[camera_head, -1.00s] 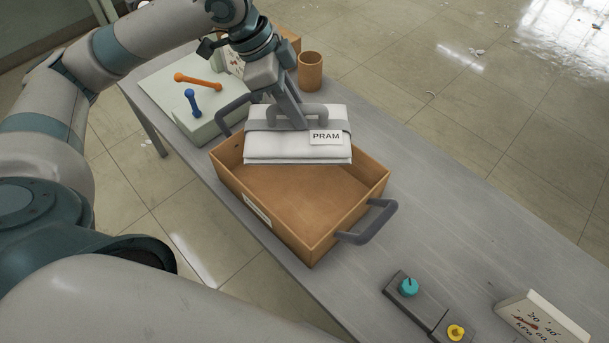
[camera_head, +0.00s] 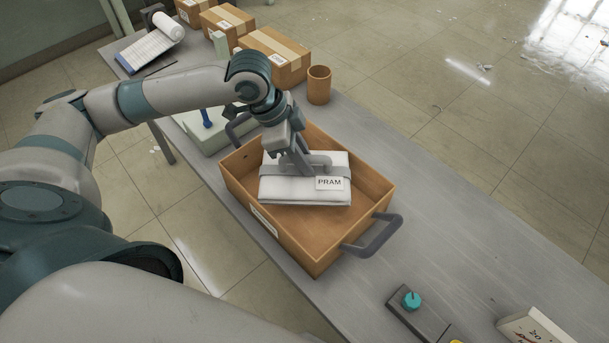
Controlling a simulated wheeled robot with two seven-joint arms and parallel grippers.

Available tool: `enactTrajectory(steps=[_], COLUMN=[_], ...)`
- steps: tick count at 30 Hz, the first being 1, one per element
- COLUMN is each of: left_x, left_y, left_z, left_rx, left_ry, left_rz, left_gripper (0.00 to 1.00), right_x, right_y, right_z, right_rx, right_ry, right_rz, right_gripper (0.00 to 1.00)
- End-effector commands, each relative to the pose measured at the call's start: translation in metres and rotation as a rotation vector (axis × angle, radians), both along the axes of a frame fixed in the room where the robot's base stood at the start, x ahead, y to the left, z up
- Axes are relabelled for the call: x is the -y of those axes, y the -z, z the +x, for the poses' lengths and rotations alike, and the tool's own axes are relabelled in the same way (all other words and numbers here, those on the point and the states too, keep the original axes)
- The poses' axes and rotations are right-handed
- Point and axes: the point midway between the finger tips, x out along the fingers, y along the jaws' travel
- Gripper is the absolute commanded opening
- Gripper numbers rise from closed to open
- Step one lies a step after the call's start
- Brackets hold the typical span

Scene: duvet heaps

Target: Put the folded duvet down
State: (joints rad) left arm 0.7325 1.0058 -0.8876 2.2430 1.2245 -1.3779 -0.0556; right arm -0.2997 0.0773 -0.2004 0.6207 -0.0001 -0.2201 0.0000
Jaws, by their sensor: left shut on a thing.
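The folded duvet (camera_head: 300,188) is a white, flat bundle with a grey strap, a grey handle and a label reading PRAM. It is inside the open brown crate (camera_head: 288,249), toward its middle. I cannot tell whether its underside touches the crate floor. My left gripper (camera_head: 303,168) is above the duvet and shut on its handle. The crate has grey handles at its two ends. My right gripper is not in view.
The crate stands on a long grey table (camera_head: 440,220). A brown cup (camera_head: 318,85) and cardboard boxes (camera_head: 273,56) are behind it. A control box with a teal knob (camera_head: 411,301) is at the front right. The table right of the crate is clear.

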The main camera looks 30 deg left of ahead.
Motion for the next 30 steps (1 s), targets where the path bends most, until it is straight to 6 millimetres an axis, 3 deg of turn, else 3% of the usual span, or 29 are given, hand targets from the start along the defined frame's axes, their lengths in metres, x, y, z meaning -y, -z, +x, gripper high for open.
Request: enactTrajectory(steps=[6, 20, 30], left_x=[0.0, 0.001, 0.0], left_y=[0.03, 0.037, 0.071], left_z=[0.0, 0.001, 0.0], left_rx=[-0.001, 0.001, 0.0], left_ry=[-0.001, 0.0, 0.0], left_rz=[-0.001, -0.002, -0.001], left_gripper=[0.0, 0.0, 0.0], right_x=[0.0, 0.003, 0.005], right_y=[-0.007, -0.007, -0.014], right_z=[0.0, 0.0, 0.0], right_rx=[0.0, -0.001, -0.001], right_ry=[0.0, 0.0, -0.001], right_rz=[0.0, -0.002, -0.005], right_gripper=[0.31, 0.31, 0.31])
